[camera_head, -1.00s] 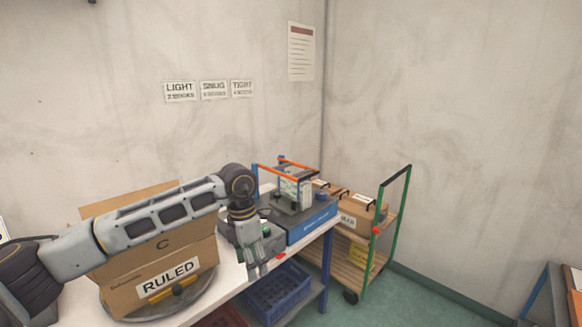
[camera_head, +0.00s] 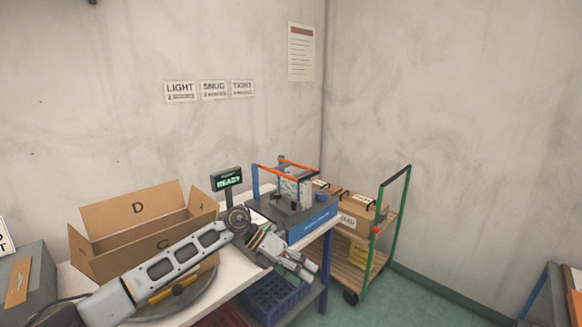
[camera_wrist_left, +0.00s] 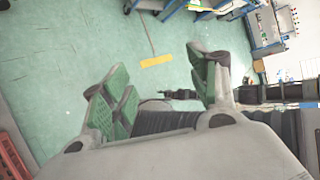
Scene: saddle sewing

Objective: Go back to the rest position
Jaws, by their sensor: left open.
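My left gripper (camera_head: 302,267) reaches in from the left in the head view, over the right front edge of the white table (camera_head: 226,291). In the left wrist view its green-padded fingers (camera_wrist_left: 163,95) stand wide apart with nothing between them, and the floor shows beyond. An open cardboard box (camera_head: 95,262) with flaps marked C and D stands on a round grey turntable (camera_head: 196,301). My left arm crosses in front of the box and hides part of it. My right gripper is not in view.
A blue-based machine (camera_head: 310,229) and a display reading READY (camera_head: 228,180) stand at the table's back right. A blue crate (camera_head: 275,298) sits below. A green-handled cart (camera_head: 401,217) with boxes stands to the right. The green floor (camera_head: 430,305) beyond is clear.

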